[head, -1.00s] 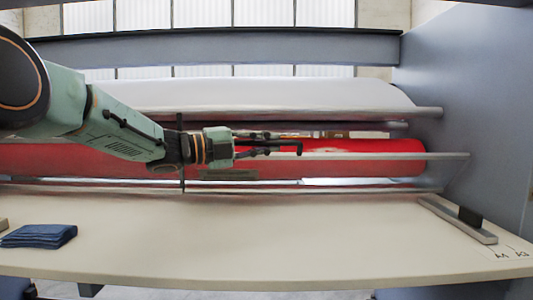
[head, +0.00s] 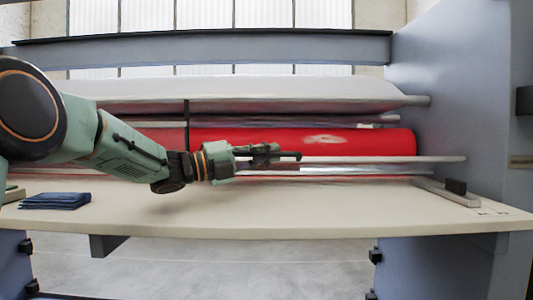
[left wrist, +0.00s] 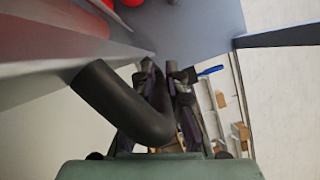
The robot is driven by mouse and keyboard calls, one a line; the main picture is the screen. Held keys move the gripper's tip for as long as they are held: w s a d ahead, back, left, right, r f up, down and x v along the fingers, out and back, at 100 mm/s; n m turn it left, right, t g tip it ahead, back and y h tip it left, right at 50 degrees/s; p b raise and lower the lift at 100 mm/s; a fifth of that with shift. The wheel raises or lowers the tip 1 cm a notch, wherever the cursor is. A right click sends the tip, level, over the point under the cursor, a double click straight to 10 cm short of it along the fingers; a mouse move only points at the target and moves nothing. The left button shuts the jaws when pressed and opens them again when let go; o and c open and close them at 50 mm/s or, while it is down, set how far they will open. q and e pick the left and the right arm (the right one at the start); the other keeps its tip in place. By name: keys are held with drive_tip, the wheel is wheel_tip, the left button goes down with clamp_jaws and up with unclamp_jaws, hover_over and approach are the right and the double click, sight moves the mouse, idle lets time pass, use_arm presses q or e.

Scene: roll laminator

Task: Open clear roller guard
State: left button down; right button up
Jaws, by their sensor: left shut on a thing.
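The clear roller guard is hard to make out; its pale edge bar (head: 400,159) runs along the lower edge of the red roller (head: 385,142) in the head view. A dark bent handle (head: 291,155) sits by that bar. My left gripper (head: 268,154) is shut on the handle. In the left wrist view, the thick black handle (left wrist: 116,104) passes between the fingers of my left gripper (left wrist: 163,75), which hide part of it. The guard's exact tilt is unclear. My right gripper is not in view.
A beige table (head: 300,210) lies in front of the roller, mostly clear. A folded blue cloth (head: 55,201) lies at its left. A grey guide with a black block (head: 456,187) is at the right, beside the tall side panel (head: 460,110).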

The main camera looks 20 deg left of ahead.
use_arm(q)
drive_tip(key=shift+s+d+f, duration=0.1)
drive_tip(key=shift+s+f, duration=0.1)
drive_tip(key=shift+f, duration=0.1)
idle(0.4)
drive_tip(key=c, duration=1.7)
unclamp_jaws()
drive_tip(key=shift+o, duration=0.2)
drive_tip(key=v, duration=1)
drive_tip(key=shift+s+r, duration=0.1)
drive_tip(key=shift+s, duration=0.05)
drive_tip(key=shift+v, duration=0.95)
